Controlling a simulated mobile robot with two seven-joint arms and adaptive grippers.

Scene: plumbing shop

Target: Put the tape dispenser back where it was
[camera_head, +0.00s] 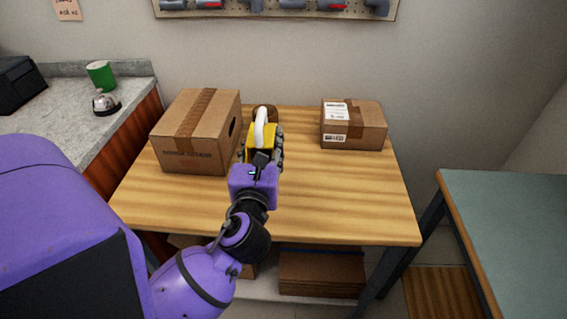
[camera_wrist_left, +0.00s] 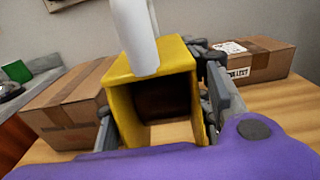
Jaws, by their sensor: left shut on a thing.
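The tape dispenser (camera_head: 262,137) has a yellow body and a white handle, with a brown roll of tape partly showing behind it. In the left wrist view the dispenser (camera_wrist_left: 180,65) fills the middle, its hollow yellow frame facing the camera. My left gripper (camera_head: 262,150) is shut on the yellow body, with a grey finger on each side. The dispenser is over the wooden table (camera_head: 330,205), between two cardboard boxes. I cannot tell whether it touches the tabletop. My right gripper is not in view.
A large cardboard box (camera_head: 196,130) stands just left of the dispenser. A smaller labelled box (camera_head: 353,126) stands at the back right. The front and right of the tabletop are clear. A grey counter (camera_head: 130,90) lies left and a green-topped table (camera_head: 515,215) right.

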